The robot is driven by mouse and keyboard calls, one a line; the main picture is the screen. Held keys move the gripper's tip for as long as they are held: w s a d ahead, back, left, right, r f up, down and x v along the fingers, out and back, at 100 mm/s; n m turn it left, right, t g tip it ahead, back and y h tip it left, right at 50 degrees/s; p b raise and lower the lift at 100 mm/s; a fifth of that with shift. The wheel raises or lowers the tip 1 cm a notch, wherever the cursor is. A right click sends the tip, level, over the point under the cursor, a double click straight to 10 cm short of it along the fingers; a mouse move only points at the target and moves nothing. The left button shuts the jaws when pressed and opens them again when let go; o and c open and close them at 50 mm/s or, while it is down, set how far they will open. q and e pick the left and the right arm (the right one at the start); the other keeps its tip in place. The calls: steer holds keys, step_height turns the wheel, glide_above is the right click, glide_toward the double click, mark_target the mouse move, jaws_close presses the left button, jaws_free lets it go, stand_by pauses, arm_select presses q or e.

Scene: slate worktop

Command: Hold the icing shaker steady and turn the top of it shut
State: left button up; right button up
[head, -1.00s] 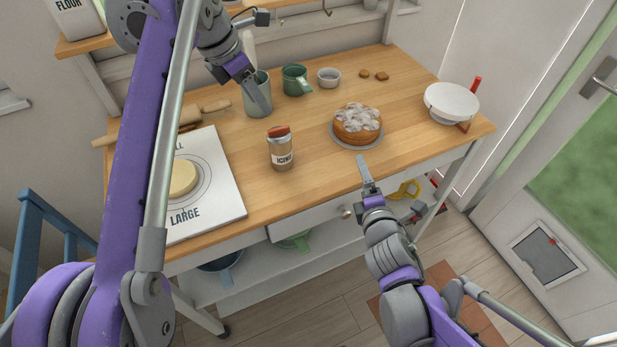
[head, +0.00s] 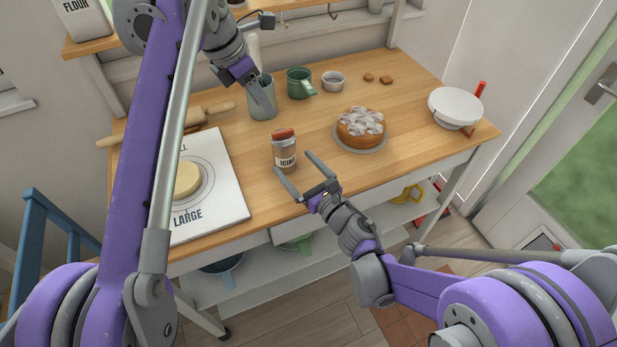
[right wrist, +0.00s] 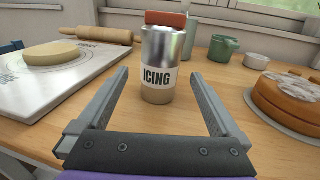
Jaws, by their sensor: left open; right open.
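In the right wrist view the shaker (right wrist: 158,90) stands ahead, beyond and between the open fingers. My right gripper (head: 296,175) is open and empty, just in front of the shaker, its fingers spread to either side and not visibly touching it. My left gripper (head: 268,99) is up behind the shaker, in front of the grey-green canister; its fingers are seen edge-on. I cannot tell whether the top is fully closed.
A white board (head: 222,178) with dough (head: 187,180) and a rolling pin (head: 208,114) lie left. A grey-green canister (head: 260,108), green mug (head: 299,82) and small bowl (head: 333,81) stand behind. A cake (head: 359,129) sits right, close to my right gripper.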

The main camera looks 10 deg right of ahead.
mark_target(290, 159)
steer(key=shift+x, duration=2.35)
